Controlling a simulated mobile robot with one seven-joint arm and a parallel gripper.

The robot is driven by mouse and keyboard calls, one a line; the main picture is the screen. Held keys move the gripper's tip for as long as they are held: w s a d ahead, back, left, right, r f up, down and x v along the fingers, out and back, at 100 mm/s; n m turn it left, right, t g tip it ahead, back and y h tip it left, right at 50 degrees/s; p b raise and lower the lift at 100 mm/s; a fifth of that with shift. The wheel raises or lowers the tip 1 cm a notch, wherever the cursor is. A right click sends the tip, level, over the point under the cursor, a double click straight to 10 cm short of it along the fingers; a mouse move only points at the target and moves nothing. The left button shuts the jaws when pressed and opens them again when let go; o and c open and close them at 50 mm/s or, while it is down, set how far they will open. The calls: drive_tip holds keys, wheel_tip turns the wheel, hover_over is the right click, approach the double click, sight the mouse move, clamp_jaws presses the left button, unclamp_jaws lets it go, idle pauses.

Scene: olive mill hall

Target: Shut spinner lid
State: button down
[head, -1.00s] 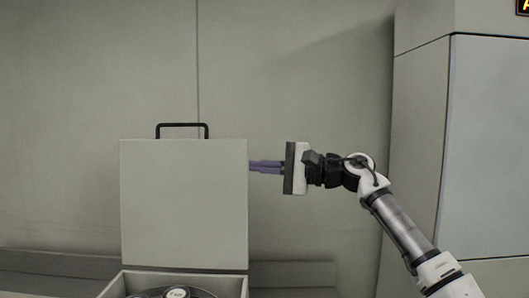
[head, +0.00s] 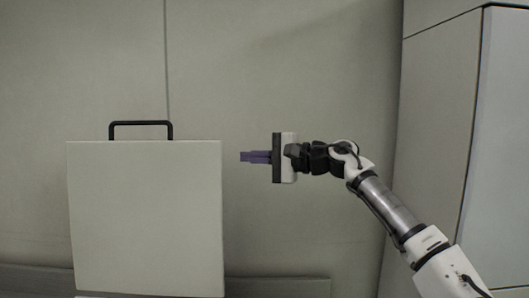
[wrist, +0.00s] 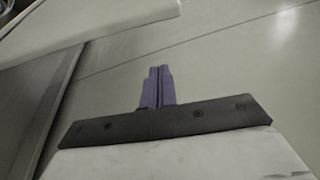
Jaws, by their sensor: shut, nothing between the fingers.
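The spinner lid (head: 147,215) is a pale flat panel that stands upright, raised open, with a black handle (head: 140,124) on its top edge. The body of the spinner is almost wholly below the head view. My gripper (head: 241,157) is shut and empty, its purple fingers pointing left at the lid's right side with a gap between them in the picture. In the wrist view the shut fingers (wrist: 156,68) touch nothing, and the lid's pale edge (wrist: 95,28) crosses the upper left.
A plain grey wall (head: 290,70) stands behind, with a low grey ledge (head: 275,287) along its foot. A tall pale cabinet (head: 435,120) stands at the right, behind my arm. The space above the lid looks clear.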

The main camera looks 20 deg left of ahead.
drive_tip(key=s+a+p, duration=0.1)
drive_tip(key=a, duration=0.1)
drive_tip(key=s+a+p, duration=0.1)
drive_tip(key=s, duration=0.1)
drive_tip(key=shift+s+a+r+p, duration=0.15)
drive_tip(key=shift+s+a+p, duration=0.05)
drive_tip(key=shift+a+p, duration=0.2)
drive_tip(key=shift+s+b, duration=0.1)
drive_tip(key=shift+b, duration=0.25)
